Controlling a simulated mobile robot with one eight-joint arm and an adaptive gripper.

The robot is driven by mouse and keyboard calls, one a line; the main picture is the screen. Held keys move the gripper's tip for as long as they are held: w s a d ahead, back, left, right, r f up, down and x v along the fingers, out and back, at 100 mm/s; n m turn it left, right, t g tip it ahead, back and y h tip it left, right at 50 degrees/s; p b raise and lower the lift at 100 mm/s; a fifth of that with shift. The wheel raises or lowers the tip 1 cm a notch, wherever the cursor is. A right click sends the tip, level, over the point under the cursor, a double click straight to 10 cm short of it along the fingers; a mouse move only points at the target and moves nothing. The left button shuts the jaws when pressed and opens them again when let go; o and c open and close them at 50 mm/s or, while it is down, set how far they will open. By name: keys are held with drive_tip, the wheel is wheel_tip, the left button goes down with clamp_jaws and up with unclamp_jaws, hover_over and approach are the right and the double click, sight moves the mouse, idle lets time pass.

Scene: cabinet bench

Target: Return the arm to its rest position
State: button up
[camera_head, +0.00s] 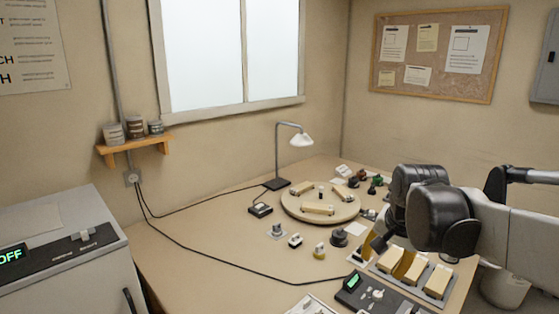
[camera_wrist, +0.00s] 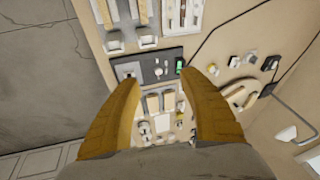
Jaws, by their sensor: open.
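My arm reaches in from the right edge in the head view, bent over the right side of the bench. My gripper (camera_wrist: 163,108) shows in the wrist view as two yellow-brown fingers spread wide apart with nothing between them. It is above the bench, with the floor at the left of the wrist view. In the head view the yellowish fingers (camera_head: 368,246) are partly hidden behind my dark wrist, close to the row of cream blocks (camera_head: 414,270).
A round turntable (camera_head: 290,208) with cream blocks, a desk lamp (camera_head: 301,140) and several small knobs stand on the bench. A dark control panel (camera_head: 352,290) is at the front right. A grey cabinet (camera_head: 60,225) stands left. The bench's left middle (camera_head: 190,250) is mostly clear, crossed by a cable.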

drive_tip(key=s+a+f+n+t, duration=0.1)
drive_tip(key=s+n, duration=0.3)
drive_tip(key=s, duration=0.4)
drive_tip(key=s+a+f+n+t, duration=0.2)
drive_tip(key=s+a+n, duration=0.1)
drive_tip(key=s, duration=0.6)
drive_tip(key=shift+s+a+f+n, duration=0.3)
drive_tip(key=shift+f+n, duration=0.05)
drive_tip(key=shift+n, duration=0.15)
